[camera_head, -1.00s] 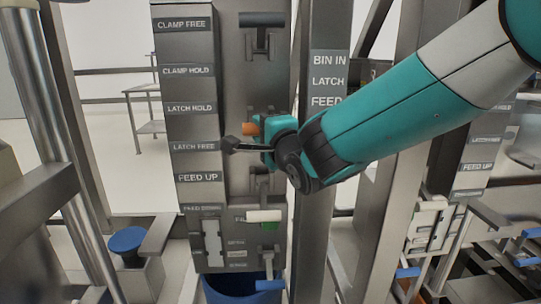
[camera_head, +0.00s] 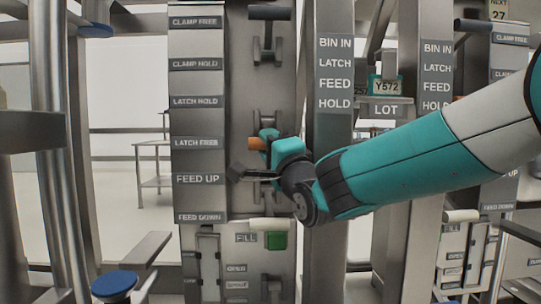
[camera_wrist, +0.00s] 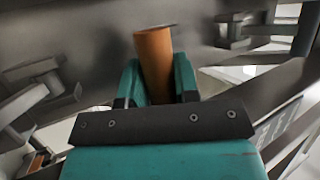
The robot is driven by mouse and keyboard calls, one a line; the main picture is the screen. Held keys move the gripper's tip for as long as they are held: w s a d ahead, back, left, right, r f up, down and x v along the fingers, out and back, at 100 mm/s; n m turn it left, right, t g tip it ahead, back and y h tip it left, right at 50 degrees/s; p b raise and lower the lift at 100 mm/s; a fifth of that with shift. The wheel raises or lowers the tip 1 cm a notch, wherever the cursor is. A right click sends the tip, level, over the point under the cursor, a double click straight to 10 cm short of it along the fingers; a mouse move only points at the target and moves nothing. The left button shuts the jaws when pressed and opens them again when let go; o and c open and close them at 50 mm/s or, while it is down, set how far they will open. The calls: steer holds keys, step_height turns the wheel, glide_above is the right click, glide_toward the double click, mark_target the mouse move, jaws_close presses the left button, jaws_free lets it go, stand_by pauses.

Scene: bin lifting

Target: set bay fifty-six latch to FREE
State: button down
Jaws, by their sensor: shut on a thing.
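The latch lever's orange handle (camera_head: 256,143) sticks out from the grey bay panel (camera_head: 211,120). My gripper (camera_head: 266,143) is shut on this handle, reaching in from the right. In the wrist view the orange handle (camera_wrist: 154,55) stands between the two teal fingers, its outer end beyond them. My gripper hides much of the lever's arm and pivot. I see no bay number on this panel.
A black-handled lever (camera_head: 268,13) is above, by CLAMP FREE. A pale handle (camera_head: 268,224) and a green FILL button (camera_head: 276,241) are below. A post (camera_head: 334,160) reading BIN IN, LATCH, FEED, HOLD stands close right. A blue round pad (camera_head: 114,284) is at lower left.

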steer(key=shift+w+f, duration=0.1)
steer(key=shift+f, duration=0.15)
stand_by(0.3)
steer(key=c, duration=0.9)
jaws_free()
steer(key=shift+o, duration=0.2)
steer(key=b+v, duration=0.6)
steer(key=v, duration=1.1)
steer(key=shift+d, duration=0.1)
steer(key=shift+f, duration=0.15)
